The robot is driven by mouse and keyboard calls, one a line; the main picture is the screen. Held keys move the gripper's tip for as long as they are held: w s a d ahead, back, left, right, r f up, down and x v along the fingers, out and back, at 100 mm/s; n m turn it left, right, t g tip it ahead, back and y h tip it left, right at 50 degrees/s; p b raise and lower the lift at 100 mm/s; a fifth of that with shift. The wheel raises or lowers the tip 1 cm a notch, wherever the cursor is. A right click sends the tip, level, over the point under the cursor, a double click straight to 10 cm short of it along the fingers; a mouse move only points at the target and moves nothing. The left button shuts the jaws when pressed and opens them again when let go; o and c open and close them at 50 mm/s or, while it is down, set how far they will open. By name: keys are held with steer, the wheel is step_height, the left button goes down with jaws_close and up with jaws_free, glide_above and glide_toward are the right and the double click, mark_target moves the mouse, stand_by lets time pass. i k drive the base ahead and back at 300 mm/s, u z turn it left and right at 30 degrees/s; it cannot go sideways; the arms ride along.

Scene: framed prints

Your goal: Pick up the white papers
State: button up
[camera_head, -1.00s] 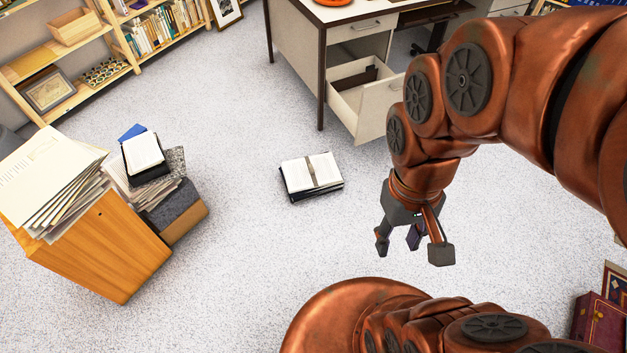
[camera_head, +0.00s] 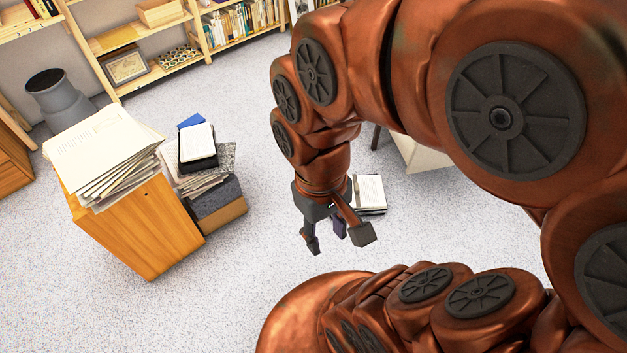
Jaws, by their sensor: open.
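A tilted stack of white papers (camera_head: 100,150) lies on top of the wooden cabinet (camera_head: 150,232) at the left. More papers (camera_head: 190,180) lie in the pile just right of the cabinet, under a black-covered open book. My gripper (camera_head: 338,240) hangs in the middle of the view, fingers spread and empty, pointing down. It is well to the right of both paper piles and touches nothing.
A box (camera_head: 220,212) with the book pile stands beside the cabinet. A grey bin (camera_head: 58,95) stands behind it. Shelves (camera_head: 150,70) line the back wall. An open drawer (camera_head: 420,155) shows partly behind my arm. The carpet between pile and gripper is clear.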

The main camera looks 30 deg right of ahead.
mark_target(367, 190)
steer(key=i, duration=1.25)
steer(key=z, duration=0.85)
